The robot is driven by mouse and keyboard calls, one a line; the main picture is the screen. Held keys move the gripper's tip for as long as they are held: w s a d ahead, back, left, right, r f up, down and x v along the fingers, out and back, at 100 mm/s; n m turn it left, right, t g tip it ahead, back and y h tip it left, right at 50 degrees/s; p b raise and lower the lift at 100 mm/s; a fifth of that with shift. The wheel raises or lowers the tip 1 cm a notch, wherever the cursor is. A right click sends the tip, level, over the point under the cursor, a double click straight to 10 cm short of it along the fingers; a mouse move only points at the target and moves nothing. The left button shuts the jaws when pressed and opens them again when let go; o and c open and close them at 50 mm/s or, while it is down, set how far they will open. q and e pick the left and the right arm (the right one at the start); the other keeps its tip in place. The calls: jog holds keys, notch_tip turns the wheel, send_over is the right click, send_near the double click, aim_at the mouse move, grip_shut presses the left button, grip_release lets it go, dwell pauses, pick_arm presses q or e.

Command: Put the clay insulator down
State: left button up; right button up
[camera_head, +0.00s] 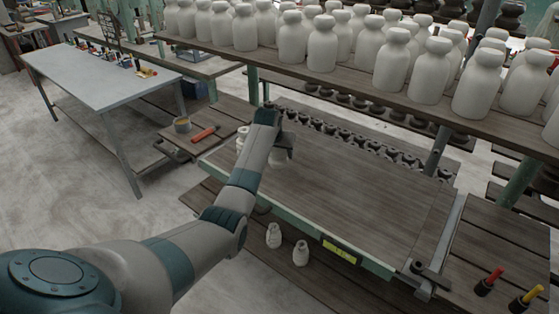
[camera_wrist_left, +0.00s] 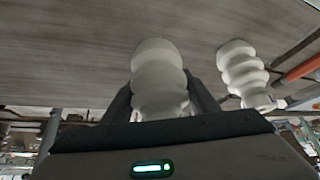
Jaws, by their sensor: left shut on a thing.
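My left gripper (camera_head: 284,152) is over the far left part of the brown wooden work surface (camera_head: 340,190). It is shut on a pale ribbed clay insulator (camera_wrist_left: 160,78), which sits between the two fingers in the left wrist view. In the head view the gripper and arm hide most of it, and I cannot tell whether it touches the boards. A second pale ribbed insulator (camera_wrist_left: 243,72) stands beside it, apart from the fingers; it also shows left of my arm in the head view (camera_head: 242,143). My right gripper is not in view.
Large white bottle-shaped pieces (camera_head: 391,62) crowd the shelf above the back. Dark fittings (camera_head: 370,147) line the rear edge. Two small white pieces (camera_head: 273,235) (camera_head: 300,253) stand on the lower shelf in front. An orange-handled tool (camera_head: 204,133) lies at left. The surface's middle and right are clear.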

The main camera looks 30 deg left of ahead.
aim_at(275, 151)
pick_arm(q)
notch_tip(275, 151, down, 3)
jog(key=shift+f+p, duration=0.1)
jog(key=shift+p, duration=0.75)
jog(key=shift+f, duration=0.3)
jog(key=shift+f, duration=0.15)
jog(key=o, duration=1.5)
jog(key=shift+s+r, duration=0.1)
jog(key=shift+r, duration=0.1)
jog(key=shift+s+r, duration=0.1)
jog(key=shift+r, duration=0.05)
jog(key=b+v, duration=0.2)
jog(key=v, duration=0.9)
jog(key=shift+s+d+r, duration=0.15)
jog(key=shift+r, duration=0.05)
